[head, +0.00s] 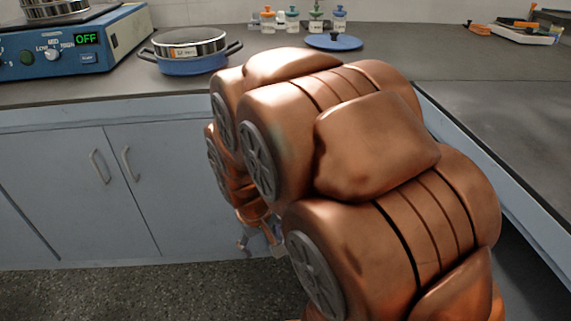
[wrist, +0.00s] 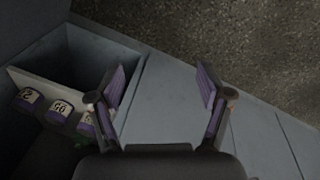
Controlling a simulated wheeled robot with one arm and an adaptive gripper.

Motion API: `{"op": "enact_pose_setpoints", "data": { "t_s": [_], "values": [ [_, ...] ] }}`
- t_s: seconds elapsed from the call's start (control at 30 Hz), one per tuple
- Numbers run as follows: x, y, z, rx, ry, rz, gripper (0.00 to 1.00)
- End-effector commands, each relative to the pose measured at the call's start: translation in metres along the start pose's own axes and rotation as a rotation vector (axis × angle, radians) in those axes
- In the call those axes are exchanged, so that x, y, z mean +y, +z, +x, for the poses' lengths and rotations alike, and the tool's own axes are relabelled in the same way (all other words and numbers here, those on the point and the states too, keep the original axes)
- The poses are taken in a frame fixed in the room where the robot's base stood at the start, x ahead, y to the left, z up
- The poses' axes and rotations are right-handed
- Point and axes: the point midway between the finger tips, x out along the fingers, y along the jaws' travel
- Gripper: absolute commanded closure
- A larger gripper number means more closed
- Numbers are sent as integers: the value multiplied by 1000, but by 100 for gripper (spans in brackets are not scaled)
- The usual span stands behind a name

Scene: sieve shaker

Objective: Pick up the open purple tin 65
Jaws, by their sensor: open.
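My gripper (wrist: 160,88) is open and empty, its two fingers wide apart with purplish pads. It hangs in front of the blue cabinets in the head view (head: 262,240), below counter height. In the wrist view, several small tins with purplish bodies and white number labels sit in an open drawer at the left. The middle tin (wrist: 59,110) has a label that looks turned around, perhaps 65, but I cannot read it surely. Another tin (wrist: 29,99) is left of it; a third (wrist: 86,125) is partly hidden by the left finger. I cannot tell which tin is open.
The drawer (wrist: 100,52) is pulled out beside a blue cabinet front (wrist: 165,100). Open floor (head: 150,295) lies in front.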

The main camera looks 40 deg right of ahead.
Motion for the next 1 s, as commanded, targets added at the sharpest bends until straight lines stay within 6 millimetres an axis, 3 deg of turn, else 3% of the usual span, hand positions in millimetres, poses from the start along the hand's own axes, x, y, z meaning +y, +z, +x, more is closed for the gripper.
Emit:
{"op": "enact_pose_setpoints", "data": {
  "t_s": [0.2, 0.5, 0.8, 1.0],
  "values": [
    [70, -86, 42, 227, 82, 87, 22],
    [157, -173, 87, 540, 133, 137, 22],
    [216, -218, 121, 831, 99, 156, 22],
    [237, -232, 140, 1037, 45, 145, 22]
  ]
}}
